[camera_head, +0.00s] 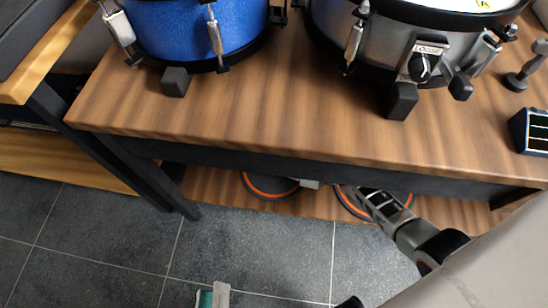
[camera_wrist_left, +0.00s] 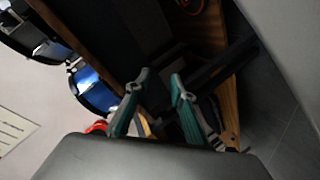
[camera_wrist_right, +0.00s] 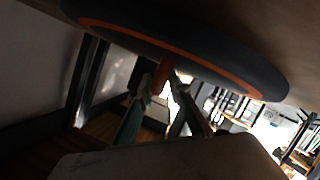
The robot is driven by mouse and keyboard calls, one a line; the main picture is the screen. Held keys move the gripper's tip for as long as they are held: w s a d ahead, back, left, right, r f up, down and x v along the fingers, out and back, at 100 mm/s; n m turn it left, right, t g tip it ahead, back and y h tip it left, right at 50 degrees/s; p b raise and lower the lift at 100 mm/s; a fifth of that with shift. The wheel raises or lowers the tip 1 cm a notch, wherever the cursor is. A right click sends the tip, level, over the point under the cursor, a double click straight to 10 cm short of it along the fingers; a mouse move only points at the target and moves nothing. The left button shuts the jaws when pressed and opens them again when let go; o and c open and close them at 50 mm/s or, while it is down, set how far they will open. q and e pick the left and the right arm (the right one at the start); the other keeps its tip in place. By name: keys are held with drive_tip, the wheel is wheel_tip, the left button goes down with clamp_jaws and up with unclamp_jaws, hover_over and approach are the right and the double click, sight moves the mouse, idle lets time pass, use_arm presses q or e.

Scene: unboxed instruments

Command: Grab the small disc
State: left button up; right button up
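Two dark discs with orange rings show under the table in the head view, a left disc (camera_head: 268,188) and a right disc (camera_head: 352,204). I cannot tell which is smaller. My right gripper (camera_head: 378,203) is at the right disc and partly covers it. In the right wrist view a dark disc (camera_wrist_right: 240,78) with an orange ring lies across the top, just beyond the right fingertips (camera_wrist_right: 163,82). The fingers are apart with a bit of orange between them; contact is unclear. My left gripper (camera_head: 213,294) is low over the floor, open and empty in the left wrist view (camera_wrist_left: 160,78).
The wooden table (camera_head: 270,110) carries a blue drum (camera_head: 180,28) and a grey drum (camera_head: 385,40). Its dark front edge and leg (camera_head: 150,175) border the space around the lower shelf (camera_head: 215,188). The grey tiled floor (camera_head: 260,245) in front is clear.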

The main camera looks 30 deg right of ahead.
clamp_jaws()
drive_tip(key=shift+r, duration=0.1)
